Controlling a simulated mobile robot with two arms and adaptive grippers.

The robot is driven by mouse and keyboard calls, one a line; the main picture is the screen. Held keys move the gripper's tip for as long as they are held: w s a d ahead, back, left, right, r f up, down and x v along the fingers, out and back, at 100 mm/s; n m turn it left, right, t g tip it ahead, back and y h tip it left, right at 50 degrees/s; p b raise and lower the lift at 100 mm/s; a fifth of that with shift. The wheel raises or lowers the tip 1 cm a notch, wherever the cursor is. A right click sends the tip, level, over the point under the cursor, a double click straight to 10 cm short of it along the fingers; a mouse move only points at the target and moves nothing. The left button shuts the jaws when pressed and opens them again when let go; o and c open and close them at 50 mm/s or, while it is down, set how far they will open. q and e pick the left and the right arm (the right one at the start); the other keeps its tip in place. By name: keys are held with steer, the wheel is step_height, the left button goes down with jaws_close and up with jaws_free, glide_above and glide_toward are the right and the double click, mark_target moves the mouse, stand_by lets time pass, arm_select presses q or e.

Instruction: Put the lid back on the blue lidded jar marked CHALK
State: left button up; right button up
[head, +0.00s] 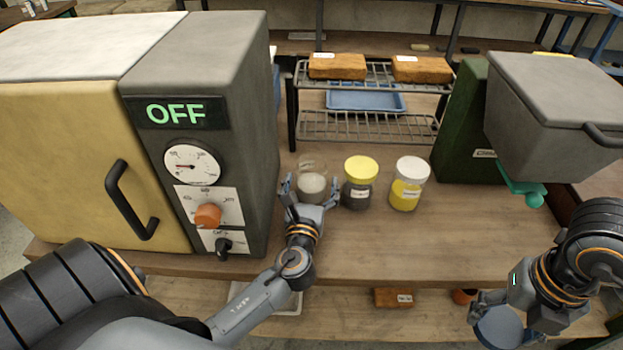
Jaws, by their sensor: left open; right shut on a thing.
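An open glass jar (313,163) with white contents stands upright on the bench, with no lid on it. Its label is not visible, so I cannot read CHALK on it. My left gripper (310,190) is open, its fingers spread in front of and beside this jar; I cannot tell whether they touch it. My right gripper (502,308) is shut on a round blue lid (499,330), low at the right, in front of the bench edge and well away from the jar.
A yellow-lidded jar (360,170) and a white-lidded jar (410,170) stand close to the right. A grey oven (225,90) reading OFF is at left. Behind is a wire rack (350,125); a grey bin (550,110) stands at right. The front right bench is clear.

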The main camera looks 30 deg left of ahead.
arm_select(q)
steer(key=shift+x, duration=2.65)
arm_select(e)
steer(key=shift+r, duration=0.2)
arm_select(q)
steer(key=shift+f, duration=0.1)
steer(key=shift+c, duration=0.2)
steer(key=c, duration=1.4)
steer(key=shift+c, duration=0.5)
steer(key=shift+c, duration=0.8)
arm_select(e)
step_height(320, 180, up, 3)
steer(key=p, duration=0.3)
steer(key=shift+r+p, duration=0.15)
steer(key=shift+p, duration=0.15)
arm_select(q)
step_height(320, 180, up, 10)
